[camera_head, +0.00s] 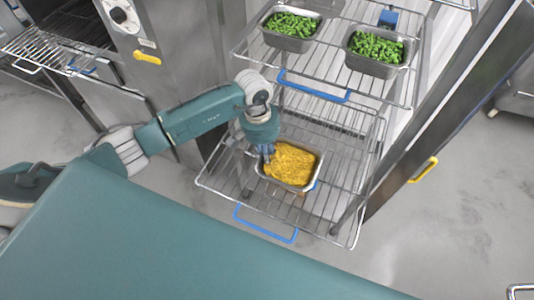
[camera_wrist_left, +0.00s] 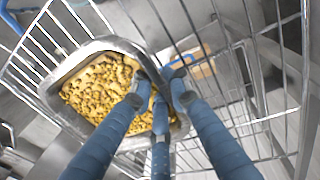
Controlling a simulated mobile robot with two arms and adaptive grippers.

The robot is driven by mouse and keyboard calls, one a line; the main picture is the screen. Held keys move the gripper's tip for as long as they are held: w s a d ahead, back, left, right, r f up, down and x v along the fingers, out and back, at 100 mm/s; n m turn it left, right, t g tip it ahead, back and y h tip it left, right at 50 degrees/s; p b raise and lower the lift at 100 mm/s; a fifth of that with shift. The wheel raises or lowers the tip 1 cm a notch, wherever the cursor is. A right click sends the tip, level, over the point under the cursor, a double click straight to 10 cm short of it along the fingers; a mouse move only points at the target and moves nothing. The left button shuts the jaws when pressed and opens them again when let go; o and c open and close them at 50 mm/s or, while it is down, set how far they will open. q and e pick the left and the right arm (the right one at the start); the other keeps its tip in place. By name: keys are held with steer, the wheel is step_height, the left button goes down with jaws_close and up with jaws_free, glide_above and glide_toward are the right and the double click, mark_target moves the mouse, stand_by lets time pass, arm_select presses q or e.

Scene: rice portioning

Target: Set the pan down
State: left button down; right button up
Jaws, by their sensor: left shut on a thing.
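A metal pan (camera_head: 314,178) filled with yellow rice-like food (camera_head: 291,163) is over the lower wire shelf (camera_head: 230,180) of the rack. My left gripper (camera_head: 268,155) is at the pan's left edge in the head view. In the left wrist view, the blue fingers (camera_wrist_left: 160,92) are shut on the rim of the pan (camera_wrist_left: 62,75), with one finger over the food. The pan looks roughly level; I cannot tell whether its bottom touches the wires. The fingers hide part of the rim. My right gripper is not in view.
Two metal pans of green vegetables (camera_head: 292,24) (camera_head: 375,47) stand on the upper wire shelf (camera_head: 330,70), above the lower one. Blue handles (camera_head: 265,225) are on the shelf fronts. The lower shelf is bare right of the pan.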

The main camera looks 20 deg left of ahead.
arm_select(q)
steer(key=c, duration=1.6)
jaws_free()
steer(key=shift+c, duration=0.2)
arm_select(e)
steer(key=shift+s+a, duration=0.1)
arm_select(q)
steer(key=shift+r, duration=0.1)
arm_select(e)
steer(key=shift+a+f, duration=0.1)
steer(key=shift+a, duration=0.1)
arm_select(q)
steer(key=shift+r, duration=0.25)
steer(key=r+b, duration=0.1)
steer(key=r, duration=0.2)
steer(key=a+r+b, duration=0.1)
steer(key=r, duration=0.3)
steer(key=r+b, duration=0.1)
steer(key=r, duration=0.2)
steer(key=shift+a+r+b, duration=0.15)
steer(key=shift+a+b, duration=0.1)
steer(key=shift+b, duration=0.05)
steer(key=shift+r, duration=0.5)
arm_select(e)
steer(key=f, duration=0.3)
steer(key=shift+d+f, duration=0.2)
